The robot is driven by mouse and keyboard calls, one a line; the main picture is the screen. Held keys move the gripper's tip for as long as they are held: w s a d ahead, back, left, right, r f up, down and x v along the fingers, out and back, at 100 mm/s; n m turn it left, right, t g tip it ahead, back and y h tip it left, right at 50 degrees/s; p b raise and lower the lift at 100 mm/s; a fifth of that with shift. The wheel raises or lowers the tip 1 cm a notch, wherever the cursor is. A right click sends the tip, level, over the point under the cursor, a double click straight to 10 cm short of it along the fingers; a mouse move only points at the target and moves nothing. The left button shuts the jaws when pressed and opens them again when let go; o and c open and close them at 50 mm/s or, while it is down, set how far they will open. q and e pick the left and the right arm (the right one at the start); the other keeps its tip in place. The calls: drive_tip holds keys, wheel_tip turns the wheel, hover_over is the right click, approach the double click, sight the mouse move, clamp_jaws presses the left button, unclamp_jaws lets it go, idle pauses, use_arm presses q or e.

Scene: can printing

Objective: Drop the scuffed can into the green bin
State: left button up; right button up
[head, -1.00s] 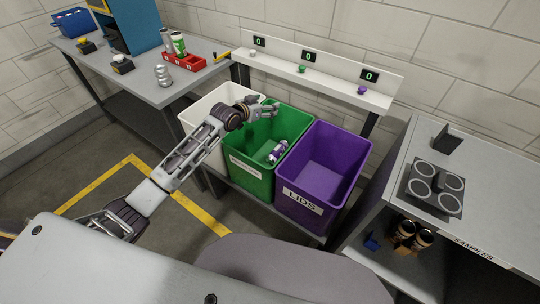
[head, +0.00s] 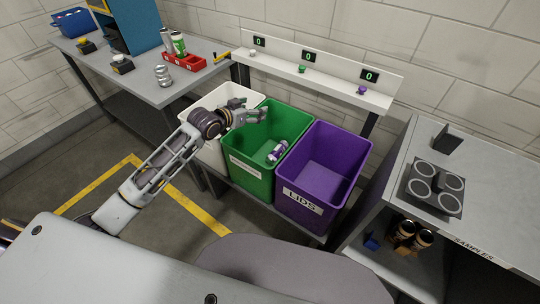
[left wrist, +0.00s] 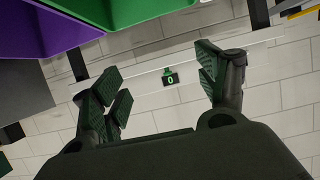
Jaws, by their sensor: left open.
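The green bin (head: 249,174) stands between a white bin and a purple bin. A silver can with a purple band (head: 277,151) lies tilted inside the green bin; whether it is scuffed is too small to tell. My left gripper (head: 258,115) is open and empty above the back left part of the green bin, apart from the can. In the left wrist view my left gripper (left wrist: 168,84) has its fingers spread with nothing between them. My right gripper is not in view.
The white bin (head: 216,102) is left of the green bin, the purple bin (head: 307,215) right. A shelf (head: 318,79) with counters reading 0 stands behind. The left table holds silver lids (head: 162,76) and a red rack (head: 184,62); the right bench holds a ringed tray (head: 435,189).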

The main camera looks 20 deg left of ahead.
use_arm(q)
drive_tip(key=shift+v, duration=1.7)
